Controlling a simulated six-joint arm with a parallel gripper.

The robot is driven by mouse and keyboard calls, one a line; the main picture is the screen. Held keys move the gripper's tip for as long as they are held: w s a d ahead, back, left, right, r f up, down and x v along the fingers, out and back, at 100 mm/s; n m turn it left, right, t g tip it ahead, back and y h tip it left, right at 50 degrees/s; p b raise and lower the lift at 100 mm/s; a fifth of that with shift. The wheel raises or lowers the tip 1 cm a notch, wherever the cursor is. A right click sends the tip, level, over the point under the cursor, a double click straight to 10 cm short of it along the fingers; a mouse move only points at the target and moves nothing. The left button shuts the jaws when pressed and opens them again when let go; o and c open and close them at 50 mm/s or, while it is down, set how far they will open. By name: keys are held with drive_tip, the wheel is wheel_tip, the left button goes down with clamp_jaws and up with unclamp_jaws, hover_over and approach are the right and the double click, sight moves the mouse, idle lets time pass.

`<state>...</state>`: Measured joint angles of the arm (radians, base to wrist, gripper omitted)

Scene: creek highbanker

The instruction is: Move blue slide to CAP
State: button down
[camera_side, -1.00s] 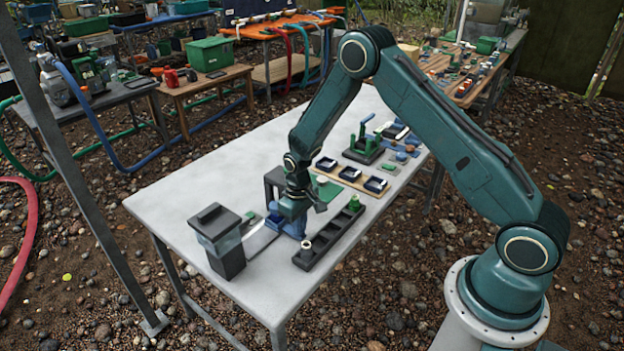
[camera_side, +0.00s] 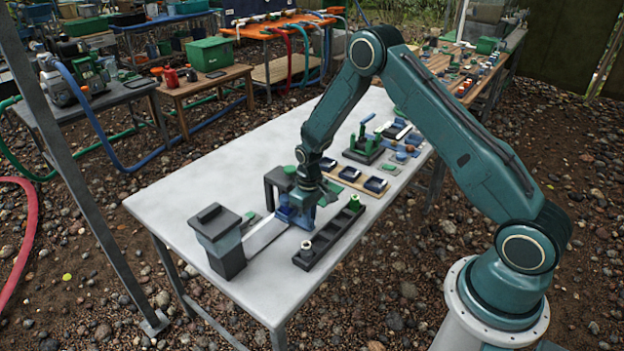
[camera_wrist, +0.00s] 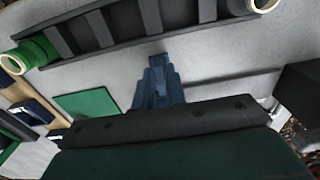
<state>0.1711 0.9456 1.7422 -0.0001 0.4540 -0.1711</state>
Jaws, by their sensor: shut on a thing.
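A grey-blue stepped part (camera_wrist: 158,88) shows just past the gripper body in the wrist view. I cannot read any CAP mark.
A long black rack (camera_side: 330,238) with a white ring and a green piece lies close in front. Small dark trays (camera_side: 350,174) stand behind. The table's left part is clear.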

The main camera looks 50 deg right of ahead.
drive_tip(key=shift+d, duration=1.2)
drive_tip(key=c, duration=1.5)
unclamp_jaws()
drive_tip(key=shift+r, duration=0.15)
wheel_tip(320, 180, up, 7)
drive_tip(key=shift+f, duration=0.15)
